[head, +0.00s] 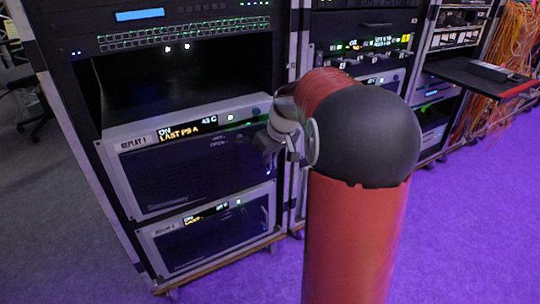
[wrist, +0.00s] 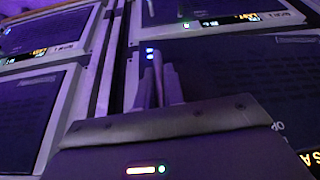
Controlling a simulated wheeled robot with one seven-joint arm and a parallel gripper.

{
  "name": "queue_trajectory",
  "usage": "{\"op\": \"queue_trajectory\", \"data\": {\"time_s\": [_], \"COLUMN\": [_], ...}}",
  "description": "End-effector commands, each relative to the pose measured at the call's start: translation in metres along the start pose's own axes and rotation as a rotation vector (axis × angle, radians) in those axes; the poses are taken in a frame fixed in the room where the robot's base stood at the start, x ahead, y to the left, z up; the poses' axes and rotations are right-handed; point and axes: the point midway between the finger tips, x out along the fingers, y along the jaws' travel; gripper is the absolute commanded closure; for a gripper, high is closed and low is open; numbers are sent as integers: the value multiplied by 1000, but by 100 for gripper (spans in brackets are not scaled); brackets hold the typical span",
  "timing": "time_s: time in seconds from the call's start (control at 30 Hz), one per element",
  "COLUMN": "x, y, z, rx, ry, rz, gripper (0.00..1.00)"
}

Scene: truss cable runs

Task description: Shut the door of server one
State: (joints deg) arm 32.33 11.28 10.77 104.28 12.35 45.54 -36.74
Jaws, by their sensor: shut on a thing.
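Server one (head: 190,160), labelled REPLAY 1, sits in the left rack with a lit display strip above its dark front door (head: 170,178). The door looks about flush with the frame; any small gap is hidden by my arm. My gripper (head: 272,145) is at the door's right edge, mostly hidden behind my red arm. In the wrist view my gripper (wrist: 160,80) has its fingers close together, shut at the side edge of the dark door (wrist: 225,85). The fingers cover what lies between them.
A second server (head: 215,228) sits just below server one. An empty dark bay (head: 180,80) is above it. More racks stand to the right, with a shelf (head: 480,75) sticking out and orange cables (head: 515,50). The purple floor is clear at front right.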

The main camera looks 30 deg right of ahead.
Motion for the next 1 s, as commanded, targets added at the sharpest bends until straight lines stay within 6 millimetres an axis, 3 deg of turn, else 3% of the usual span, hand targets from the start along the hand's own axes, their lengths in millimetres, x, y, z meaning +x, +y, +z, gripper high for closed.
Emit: {"op": "queue_trajectory", "data": {"time_s": [0.17, 0.43, 0.77, 0.8, 0.93, 1.0], "x": [0, 12, 15, 15, 15, 15], "y": [1, 9, 10, 10, 10, 10], "z": [-3, -35, -42, -42, -41, -40], "rx": [-7, -93, -107, -107, -107, -107], "ry": [0, 0, 9, 10, 8, 6], "rz": [-3, -40, -42, -42, -42, -42], "gripper": [100, 100, 100, 89, 72, 68]}}
